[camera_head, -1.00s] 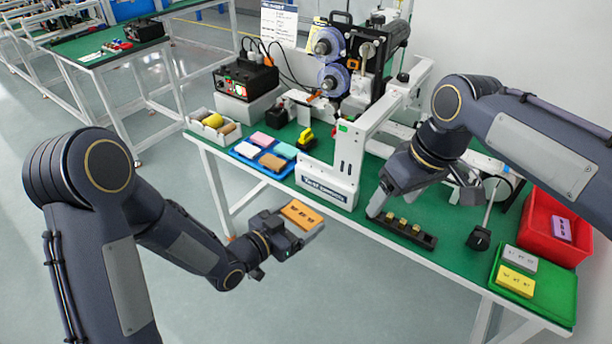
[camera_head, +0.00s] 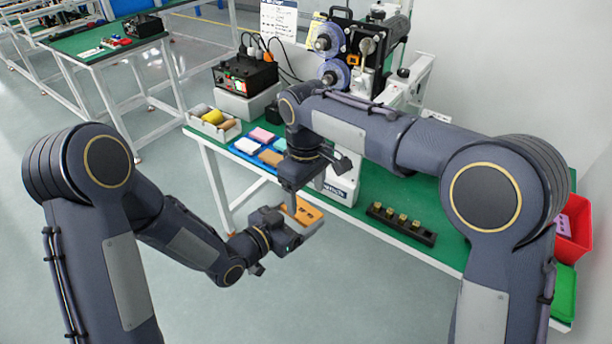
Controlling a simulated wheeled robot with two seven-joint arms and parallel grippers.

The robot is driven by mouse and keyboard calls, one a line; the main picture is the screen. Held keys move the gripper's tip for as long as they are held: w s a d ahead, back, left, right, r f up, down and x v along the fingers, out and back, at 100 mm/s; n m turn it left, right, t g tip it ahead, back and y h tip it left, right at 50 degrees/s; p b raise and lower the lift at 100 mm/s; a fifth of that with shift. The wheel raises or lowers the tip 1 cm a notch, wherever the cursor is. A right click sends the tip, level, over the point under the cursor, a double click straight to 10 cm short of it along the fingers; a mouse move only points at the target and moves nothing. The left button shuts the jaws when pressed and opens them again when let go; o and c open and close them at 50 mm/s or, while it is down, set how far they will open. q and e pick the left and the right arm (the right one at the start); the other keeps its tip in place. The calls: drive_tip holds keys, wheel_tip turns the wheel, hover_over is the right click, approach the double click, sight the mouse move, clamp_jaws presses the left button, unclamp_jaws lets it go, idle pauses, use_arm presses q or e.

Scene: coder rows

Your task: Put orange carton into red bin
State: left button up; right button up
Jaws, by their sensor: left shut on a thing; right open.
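The orange carton (camera_head: 312,215) is a flat block held in front of the table's front edge, over the floor. My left gripper (camera_head: 296,226) is shut on it. My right gripper (camera_head: 290,200) is open and points down at the carton's near left part; one finger overlaps it in the picture, and I cannot tell whether it touches. The red bin (camera_head: 575,232) stands at the far right of the table, largely hidden behind my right arm. A purple carton (camera_head: 562,226) is partly visible in it.
A green tray (camera_head: 563,292) is mostly hidden by my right arm. A black rack (camera_head: 402,225) with several small yellowish blocks lies on the table. A blue tray (camera_head: 240,152) of coloured blocks and a white machine (camera_head: 342,186) stand behind the grippers.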

sight(306, 216)
wheel_tip(306, 216, down, 7)
drive_tip(key=shift+r, duration=0.2)
drive_tip(key=c, duration=1)
use_arm(q)
drive_tip(key=o, duration=0.9)
use_arm(e)
drive_tip(key=shift+c, duration=0.6)
